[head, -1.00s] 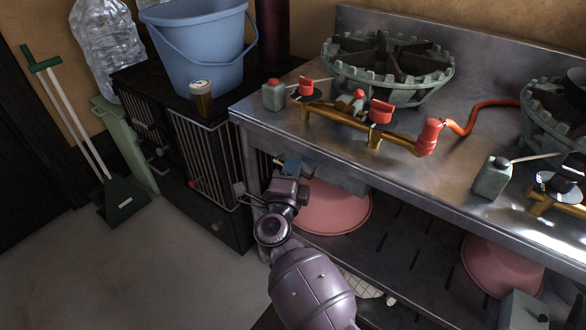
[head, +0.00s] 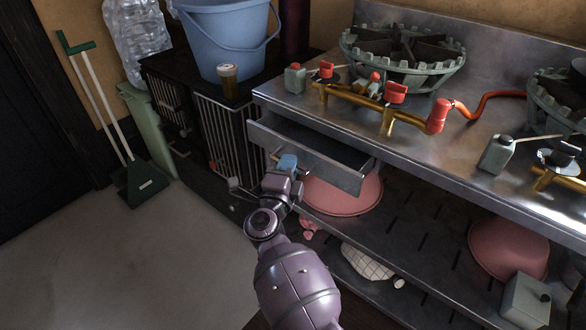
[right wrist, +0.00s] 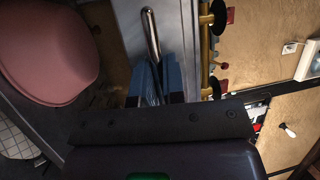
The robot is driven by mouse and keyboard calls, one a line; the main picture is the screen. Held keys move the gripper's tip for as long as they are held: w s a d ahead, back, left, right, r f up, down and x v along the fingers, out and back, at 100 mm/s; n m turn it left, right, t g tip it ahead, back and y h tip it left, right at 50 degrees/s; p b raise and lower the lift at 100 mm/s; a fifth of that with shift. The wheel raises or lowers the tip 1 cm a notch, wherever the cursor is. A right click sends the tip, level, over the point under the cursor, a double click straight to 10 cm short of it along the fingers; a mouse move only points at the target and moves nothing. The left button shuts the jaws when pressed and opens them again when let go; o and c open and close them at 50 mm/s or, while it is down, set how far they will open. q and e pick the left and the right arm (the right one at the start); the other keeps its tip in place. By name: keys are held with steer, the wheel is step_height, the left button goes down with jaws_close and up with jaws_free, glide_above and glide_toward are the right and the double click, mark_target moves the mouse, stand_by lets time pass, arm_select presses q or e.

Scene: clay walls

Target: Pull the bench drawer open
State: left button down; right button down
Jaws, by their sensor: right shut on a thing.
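The bench drawer (head: 345,169) is a grey metal drawer under the left part of the steel bench top (head: 420,135). It stands partly out, and its empty-looking inside shows from above. My right gripper (head: 285,163) is at the drawer's front, with its blue fingers shut on the bar handle (head: 277,154). In the right wrist view the handle (right wrist: 151,35) runs along the drawer front (right wrist: 130,25) into the blue fingers of the gripper (right wrist: 158,80). The fingers hide the part of the handle between them. My left gripper is not in view.
Pink bowls (head: 345,195) stand on the lower shelf below the drawer. A black cabinet (head: 220,130) with a blue bucket (head: 227,40) on top stands to the left. Burners and brass pipes (head: 350,95) cover the bench top.

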stand_by(0.3)
steer(key=c, duration=1.2)
jaws_free()
